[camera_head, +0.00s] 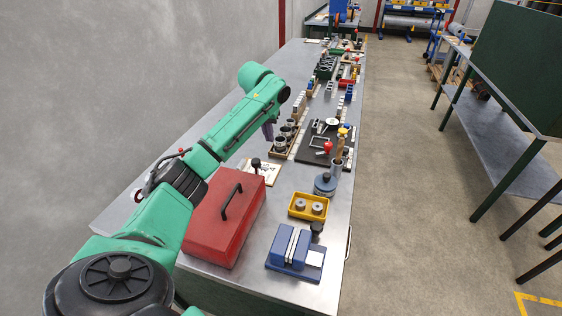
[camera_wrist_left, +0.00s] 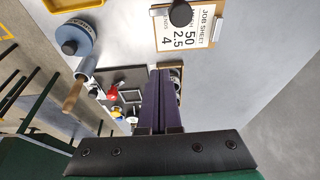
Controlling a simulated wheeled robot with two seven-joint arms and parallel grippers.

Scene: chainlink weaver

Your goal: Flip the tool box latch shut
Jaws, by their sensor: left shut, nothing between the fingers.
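The red tool box (camera_head: 222,222) sits on the near end of the metal bench with its lid down and a black handle (camera_head: 231,201) on top. I cannot make out its latch in either view. My left arm reaches past the box's left and far side. My left gripper (camera_head: 268,134) is beyond the box, above the bench and apart from it. In the left wrist view its purple fingers (camera_wrist_left: 163,75) are together with nothing between them. The box does not show in that view. My right gripper is in neither view.
A blue vise (camera_head: 290,250), a yellow tray (camera_head: 308,206) and a blue round canister (camera_head: 325,184) stand right of the box. A job sheet clipboard (camera_wrist_left: 195,25) lies beyond it. A dark tool board (camera_head: 318,143) and several small parts lie farther along. A wall borders the left.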

